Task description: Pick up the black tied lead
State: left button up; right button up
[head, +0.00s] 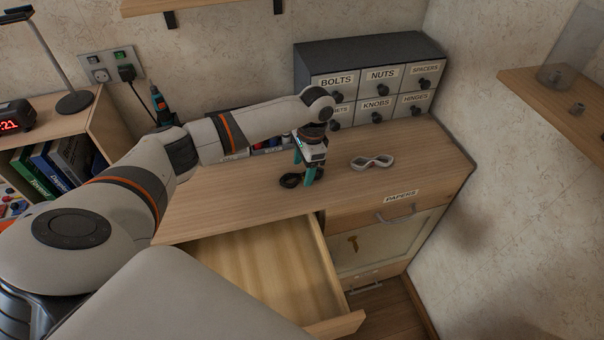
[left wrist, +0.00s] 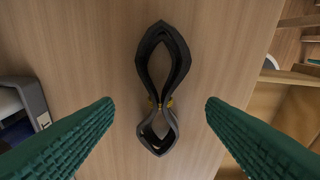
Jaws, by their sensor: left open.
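The black tied lead (head: 290,181) lies on the wooden worktop (head: 230,190). In the left wrist view the black tied lead (left wrist: 164,64) is a flattened loop pinched at a yellowish tie, with a larger loop at the top and a smaller one below. My left gripper (head: 308,180) points down over the worktop at the lead. In the left wrist view its two green fingers (left wrist: 160,112) are spread wide, one on each side of the lead, with bare wood between them and it. My right gripper is not in view.
A white tied lead (head: 372,162) lies to the right on the worktop. Behind stands a grey drawer cabinet (head: 368,53) with labelled drawers. An empty drawer (head: 325,281) is pulled open at the front, above the floor. The worktop's right end is clear.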

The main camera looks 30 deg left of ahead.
pick_arm(q)
jog(key=shift+s+f, duration=0.15)
jog(key=shift+f, duration=0.55)
jog(key=c, duration=1.1)
jog(key=shift+r, duration=0.1)
